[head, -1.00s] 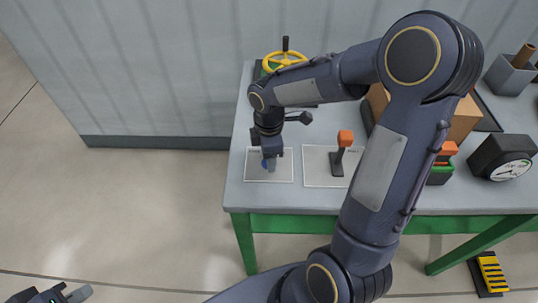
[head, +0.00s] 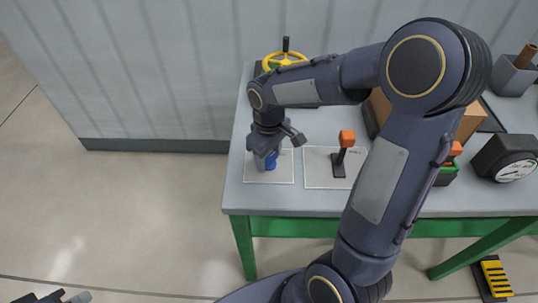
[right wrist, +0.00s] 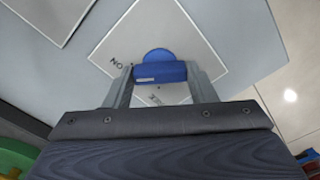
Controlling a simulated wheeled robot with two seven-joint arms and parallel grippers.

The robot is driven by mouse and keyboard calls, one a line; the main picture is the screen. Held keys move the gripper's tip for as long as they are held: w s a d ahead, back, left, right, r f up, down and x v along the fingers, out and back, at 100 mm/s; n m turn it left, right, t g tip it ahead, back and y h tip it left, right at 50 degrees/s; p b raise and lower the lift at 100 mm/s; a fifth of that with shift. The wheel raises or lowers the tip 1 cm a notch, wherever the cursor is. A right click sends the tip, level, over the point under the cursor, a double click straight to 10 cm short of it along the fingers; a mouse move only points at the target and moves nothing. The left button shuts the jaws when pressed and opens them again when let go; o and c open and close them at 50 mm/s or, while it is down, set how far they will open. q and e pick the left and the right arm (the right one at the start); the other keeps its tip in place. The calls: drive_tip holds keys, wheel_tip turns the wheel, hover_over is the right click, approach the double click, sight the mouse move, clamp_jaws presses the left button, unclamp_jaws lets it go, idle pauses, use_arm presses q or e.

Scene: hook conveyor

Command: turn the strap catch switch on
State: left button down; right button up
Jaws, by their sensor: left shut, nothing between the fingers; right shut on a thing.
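The strap catch switch is a blue knob with a bar (right wrist: 160,73) on a white plate (right wrist: 205,40) in the right wrist view. Black lettering reading ON shows on the plate to the left of the knob, and other lettering, partly hidden, shows below it. In the head view the blue switch (head: 271,160) is at the table's left front, on its white plate (head: 284,177). My right gripper (right wrist: 160,76) is shut on the blue bar, one finger at each end, and it also shows from above in the head view (head: 267,164). My left gripper (head: 72,298) is shut and empty, cut by the bottom left edge.
A lever with an orange knob (head: 346,139) stands on a neighbouring white plate to the right. A yellow handwheel (head: 286,58) is behind. A brown box (head: 469,118) and a black gauge (head: 505,158) are further right. My right arm covers part of the table.

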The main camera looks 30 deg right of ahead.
sight(269, 157)
drive_tip(key=shift+m, duration=0.9)
drive_tip(key=o, duration=1)
drive_tip(key=shift+r, duration=0.1)
wheel_tip(269, 157, up, 8)
drive_tip(key=shift+f, duration=0.15)
